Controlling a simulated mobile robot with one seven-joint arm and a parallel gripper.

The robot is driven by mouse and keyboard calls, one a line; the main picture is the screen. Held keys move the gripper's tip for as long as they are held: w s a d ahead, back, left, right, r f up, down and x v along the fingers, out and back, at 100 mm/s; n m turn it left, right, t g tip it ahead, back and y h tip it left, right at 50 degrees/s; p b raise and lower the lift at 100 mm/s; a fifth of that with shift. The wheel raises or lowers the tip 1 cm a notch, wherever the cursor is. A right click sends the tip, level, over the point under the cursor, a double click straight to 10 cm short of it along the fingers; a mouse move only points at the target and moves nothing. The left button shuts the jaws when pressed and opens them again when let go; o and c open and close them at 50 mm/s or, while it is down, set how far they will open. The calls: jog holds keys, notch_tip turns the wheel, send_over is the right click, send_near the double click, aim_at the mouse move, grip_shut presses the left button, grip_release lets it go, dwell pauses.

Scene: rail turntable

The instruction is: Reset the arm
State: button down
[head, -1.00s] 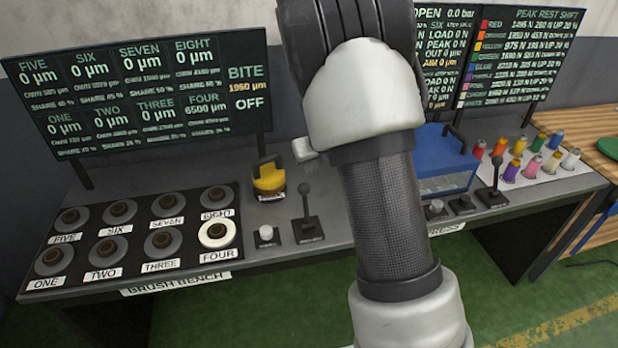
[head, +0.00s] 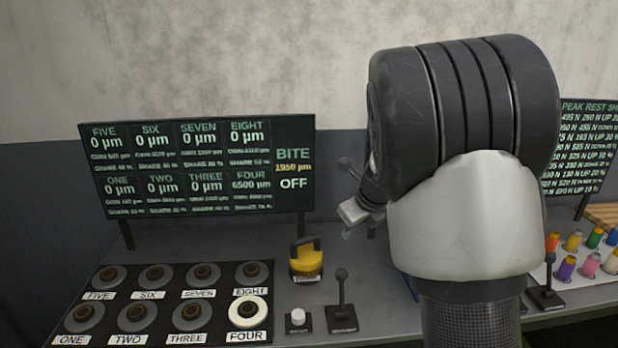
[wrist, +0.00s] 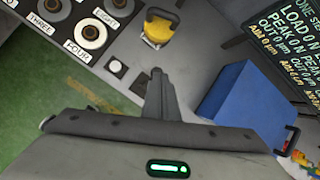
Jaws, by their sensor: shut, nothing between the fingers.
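My gripper (wrist: 157,76) shows in the wrist view as dark fingers pressed together, empty, pointing over the bench. In the head view my bent arm fills the right of centre. A small pale part of my arm's end (head: 352,211) shows left of the big joint; the fingers cannot be made out there.
The brush bench carries a black panel of round stations (head: 195,315), with FOUR ringed white. A white button (head: 298,318) and a black lever (head: 342,305) stand right of it. Coloured spools (head: 590,265) stand at far right. A display board (head: 200,165) rises behind. My arm hides the middle right.

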jog(key=s+a+r+n+y, duration=0.1)
jog(key=s+a+r+n, duration=0.1)
jog(key=s+r+n, duration=0.5)
jog(key=s+a+r+n, duration=0.2)
jog(key=s+r+n, duration=0.1)
jog(key=s+n, duration=0.65)
jog(key=s+d+n+h, duration=0.2)
jog(key=s+n, duration=1.1)
jog(key=s, duration=0.3)
jog(key=shift+s+r, duration=0.15)
